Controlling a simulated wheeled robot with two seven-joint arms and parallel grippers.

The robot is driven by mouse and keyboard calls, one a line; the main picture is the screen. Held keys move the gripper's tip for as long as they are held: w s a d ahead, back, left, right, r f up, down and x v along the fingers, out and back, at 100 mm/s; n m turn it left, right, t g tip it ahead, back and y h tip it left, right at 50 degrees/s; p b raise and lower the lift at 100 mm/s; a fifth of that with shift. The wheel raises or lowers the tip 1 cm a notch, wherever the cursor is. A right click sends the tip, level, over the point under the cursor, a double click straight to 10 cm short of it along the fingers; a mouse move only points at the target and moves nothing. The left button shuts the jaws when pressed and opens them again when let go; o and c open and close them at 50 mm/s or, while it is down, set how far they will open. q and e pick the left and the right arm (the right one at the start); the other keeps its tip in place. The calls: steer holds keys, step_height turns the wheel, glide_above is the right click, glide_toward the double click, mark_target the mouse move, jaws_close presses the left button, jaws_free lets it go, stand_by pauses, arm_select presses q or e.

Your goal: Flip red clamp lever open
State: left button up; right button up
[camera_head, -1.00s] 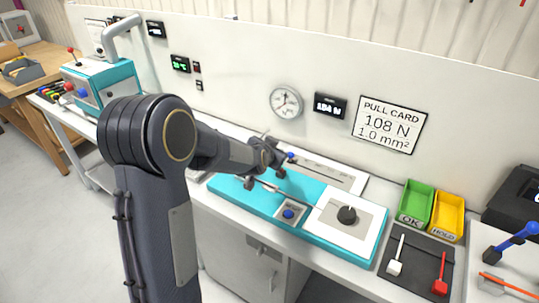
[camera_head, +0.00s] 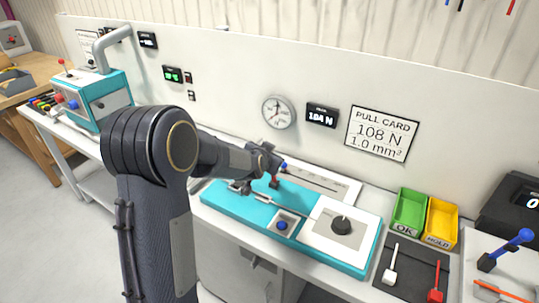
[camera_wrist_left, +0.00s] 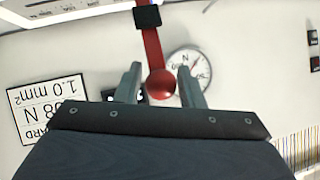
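The red clamp lever (camera_wrist_left: 152,48) shows in the left wrist view, running from a black block (camera_wrist_left: 147,17) to a round red knob (camera_wrist_left: 161,84). My left gripper (camera_wrist_left: 160,82) is open, one finger on each side of the knob, with small gaps between knob and fingers. The clamp's base is largely hidden by my gripper. My right gripper is not in view.
A blue knob (camera_head: 283,166) stands just behind my left gripper. The fixture also carries a blue button (camera_head: 282,225) and a black dial (camera_head: 341,225). Green (camera_head: 409,212) and yellow (camera_head: 441,222) bins stand to the right. A gauge (camera_head: 278,112) hangs on the wall behind.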

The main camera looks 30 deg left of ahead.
arm_select(q)
steer(key=shift+o, duration=1)
steer(key=shift+f, duration=0.1)
steer(key=p+v, duration=0.1)
steer(key=v, duration=0.7)
